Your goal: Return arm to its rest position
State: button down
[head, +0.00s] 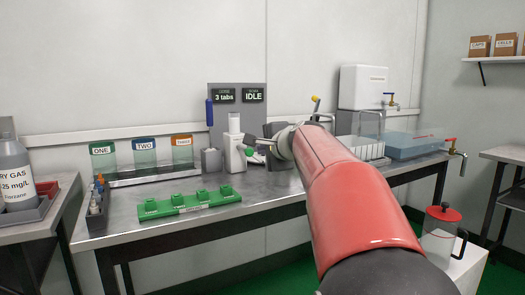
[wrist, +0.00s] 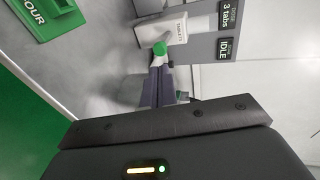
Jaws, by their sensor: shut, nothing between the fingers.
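My red arm (head: 345,190) reaches from the lower right across the bench in the head view. My gripper (head: 256,142) is at its far end, shut and empty, in front of the grey dispenser station. In the wrist view my gripper (wrist: 160,66) shows as two dark fingers close together. Their tips point at a green round part (wrist: 160,48) of the white tablet dispenser (wrist: 162,32). I cannot tell whether they touch it. The dispenser also shows in the head view (head: 234,152), just left of the gripper.
The steel bench (head: 270,185) carries a green labelled rack (head: 190,202) at the front. Coloured-label stands (head: 145,152) are behind it. A white rack (head: 360,150) and a blue water bath (head: 405,145) lie right of the arm. A red-lidded jug (head: 440,230) stands front right.

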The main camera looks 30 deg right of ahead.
jog(key=s+a+f+n+g+y+p, duration=0.1)
jog(key=s+a+f+n+g+p, duration=0.15)
jog(key=s+a+f+n, duration=0.35)
jog(key=s+a+f+n+g+y+p, duration=0.1)
jog(key=s+a+f+n+g+p, duration=0.2)
jog(key=s+a, duration=0.65)
jog(key=s+a+f+n+g+h, duration=0.1)
jog(key=s+f+n, duration=0.3)
jog(key=s, duration=0.5)
jog(key=s+a+f+n+g+p, duration=0.1)
jog(key=s+f+n+g, duration=0.1)
jog(key=s+f+n, duration=0.3)
jog(key=s+f, duration=0.2)
jog(key=s, duration=0.1)
jog(key=shift+s+f+h, duration=0.15)
jog(key=shift+s+h, duration=0.2)
jog(key=shift+h, duration=0.05)
jog(key=shift+a+g, duration=0.1)
jog(key=shift+g, duration=0.15)
